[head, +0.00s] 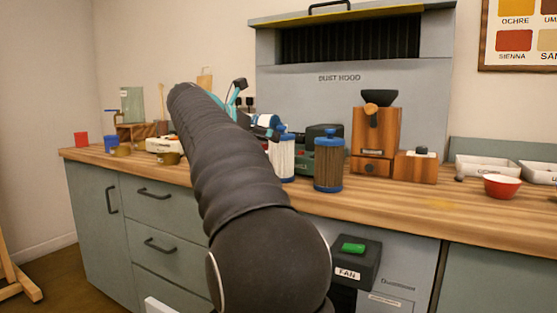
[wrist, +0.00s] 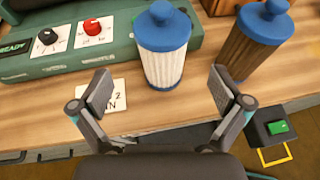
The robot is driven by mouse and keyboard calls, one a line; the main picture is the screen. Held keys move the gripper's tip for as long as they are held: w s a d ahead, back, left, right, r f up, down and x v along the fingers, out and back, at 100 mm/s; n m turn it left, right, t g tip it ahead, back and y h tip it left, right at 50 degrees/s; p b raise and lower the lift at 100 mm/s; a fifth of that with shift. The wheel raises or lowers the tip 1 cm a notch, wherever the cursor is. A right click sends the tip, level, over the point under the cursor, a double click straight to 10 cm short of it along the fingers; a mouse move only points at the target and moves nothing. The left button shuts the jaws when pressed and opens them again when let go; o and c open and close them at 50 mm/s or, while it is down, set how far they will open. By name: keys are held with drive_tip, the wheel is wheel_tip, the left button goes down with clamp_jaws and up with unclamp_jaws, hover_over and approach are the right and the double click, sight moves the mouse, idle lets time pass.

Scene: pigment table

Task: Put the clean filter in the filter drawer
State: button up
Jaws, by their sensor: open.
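The clean filter, a white pleated cylinder with blue caps, stands upright on the wooden worktop in the wrist view (wrist: 163,58) and the head view (head: 282,160). My gripper (wrist: 158,95) is open and empty. Its fingers are on the near side of the white filter, one to each side in the picture, with a gap to it. A brown filter with blue caps (wrist: 252,48) stands to the right, close to the right finger; it also shows in the head view (head: 328,166). No open drawer is clearly visible; my arm hides part of the cabinet front.
A green machine with black and red knobs (wrist: 98,38) stands behind left. A fan box with a green button (head: 354,257) projects below the counter; a yellow handle (wrist: 274,154) shows beneath it. A wooden grinder (head: 376,140) and red bowl (head: 501,187) stand right.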

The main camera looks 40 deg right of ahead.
sight(282, 146)
drive_tip(key=x, duration=0.9)
drive_tip(key=shift+s+d, duration=0.25)
drive_tip(key=shift+s, duration=0.05)
drive_tip(key=c, duration=1.5)
wheel_tip(282, 146, up, 13)
drive_tip(key=p, duration=0.5)
drive_tip(key=shift+c, duration=0.2)
drive_tip(key=shift+w+r, duration=0.15)
drive_tip(key=shift+r, duration=1.4)
